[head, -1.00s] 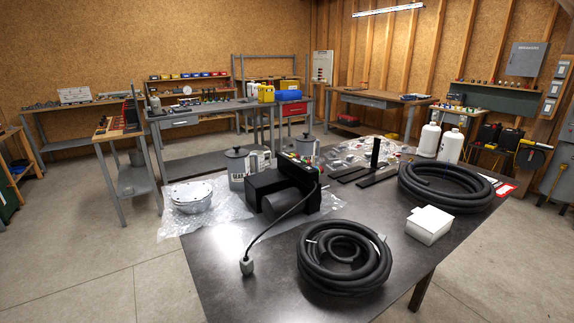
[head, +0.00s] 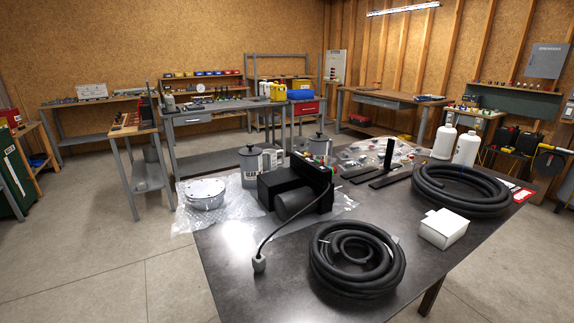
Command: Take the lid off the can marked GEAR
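Two grey metal cans with dark knobbed lids stand at the back of the dark table. The nearer can (head: 249,174) has dark lettering on its side, partly cut off by the black motor unit in front and too small to read surely. Its lid (head: 249,151) is on. The farther can (head: 320,152) also has its lid (head: 319,137) on; its lower part is hidden behind the black unit, and I see no readable marking on it. Neither of my grippers is in view.
The black motor unit (head: 284,190) with a cable stands before the cans. A round metal housing (head: 205,195) lies on clear plastic to the left. Hose coils (head: 357,262) (head: 462,191), a white box (head: 443,229) and white bottles (head: 467,148) are also on the table. Floor is open at left.

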